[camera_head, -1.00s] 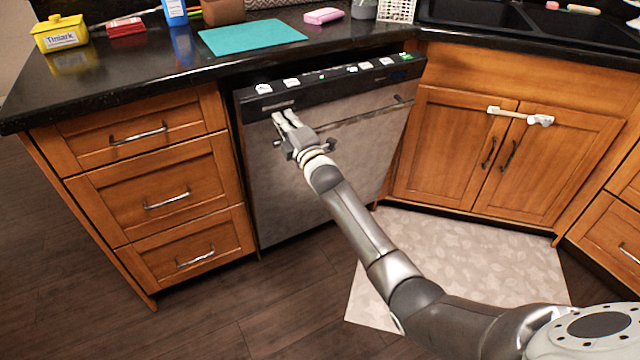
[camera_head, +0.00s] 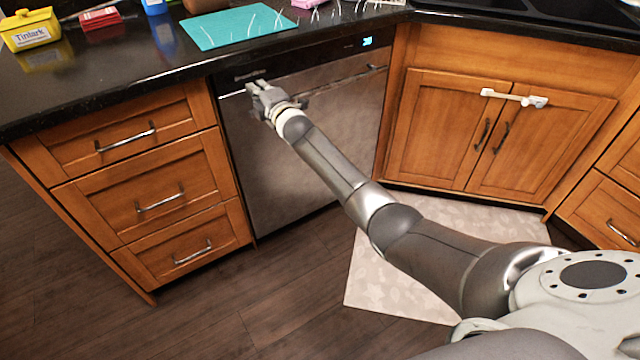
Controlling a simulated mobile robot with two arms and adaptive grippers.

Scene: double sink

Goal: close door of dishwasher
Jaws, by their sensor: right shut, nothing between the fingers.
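The dishwasher door (camera_head: 300,160) is a steel panel under the dark counter, between the drawers and the sink cabinet. It stands upright, and its face looks about in line with the cabinet fronts. A bar handle (camera_head: 350,78) runs along its upper part, with a small blue display lit above it on the right. My right gripper (camera_head: 257,90) is shut and empty at the door's upper left. It appears to be against the door, and my arm hides part of the panel. My left gripper is not in view.
The dark counter (camera_head: 120,75) overhangs the dishwasher and holds a teal mat (camera_head: 238,26), a yellow box (camera_head: 30,29) and a red box (camera_head: 100,18). Wooden drawers (camera_head: 158,200) stand left, a sink cabinet (camera_head: 495,140) right. A pale mat (camera_head: 400,285) lies on the floor.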

